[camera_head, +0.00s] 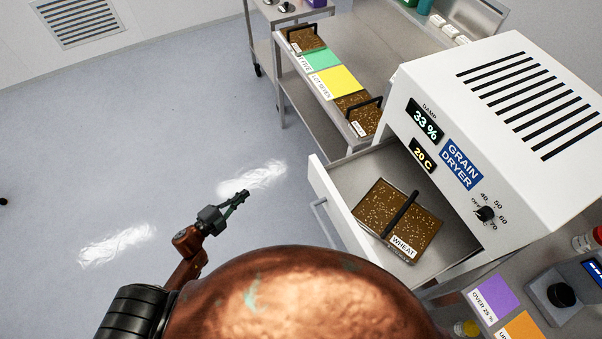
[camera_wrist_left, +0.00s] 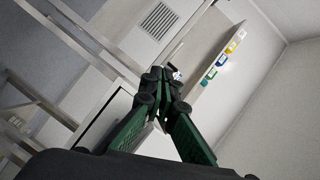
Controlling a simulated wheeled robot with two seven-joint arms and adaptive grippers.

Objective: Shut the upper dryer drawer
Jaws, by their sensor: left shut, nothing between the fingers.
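The white grain dryer (camera_head: 462,120) stands at the right in the head view. Its drawer (camera_head: 330,200) is pulled out to the left, with a bar handle (camera_head: 321,222) on its front. A tray of brown grain labelled WHEAT (camera_head: 397,220) lies in it, with a dark handle across the top. My left gripper (camera_head: 246,193) is shut and empty, left of the drawer front and apart from it, over the floor. Its shut green fingers also show in the left wrist view (camera_wrist_left: 160,100). My right gripper is not in view.
A steel cart (camera_head: 335,130) behind the drawer bears grain trays and green and yellow cards (camera_head: 335,80). Purple (camera_head: 492,297) and orange cards lie below the dryer at the lower right, beside a device with a black knob (camera_head: 561,295). The floor left of the drawer is free, with white powdery patches.

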